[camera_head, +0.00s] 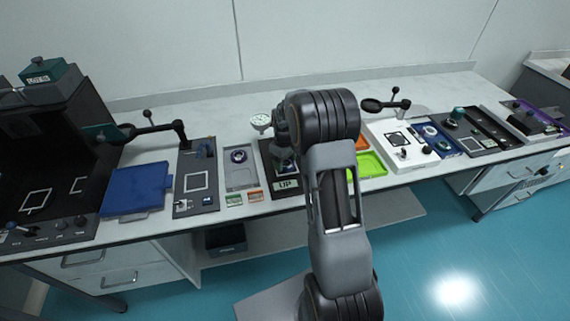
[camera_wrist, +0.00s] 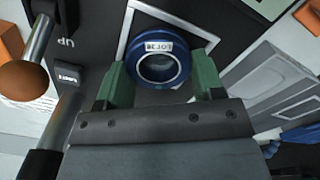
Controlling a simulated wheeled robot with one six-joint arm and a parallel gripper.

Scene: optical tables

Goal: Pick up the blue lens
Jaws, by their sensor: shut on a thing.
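The blue lens (camera_wrist: 158,56) is a round blue ring with a clear centre and a white label, seen in the wrist view. My gripper (camera_wrist: 160,82) has its two green fingers on either side of the ring and is shut on it. Behind the lens is a dark plate with a white square outline. In the head view my gripper (camera_head: 286,165) is over the dark plate marked UP (camera_head: 286,184), and my arm hides much of it. The lens cannot be made out clearly there.
A green tray (camera_head: 371,165) and a white board (camera_head: 402,155) lie to the right.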

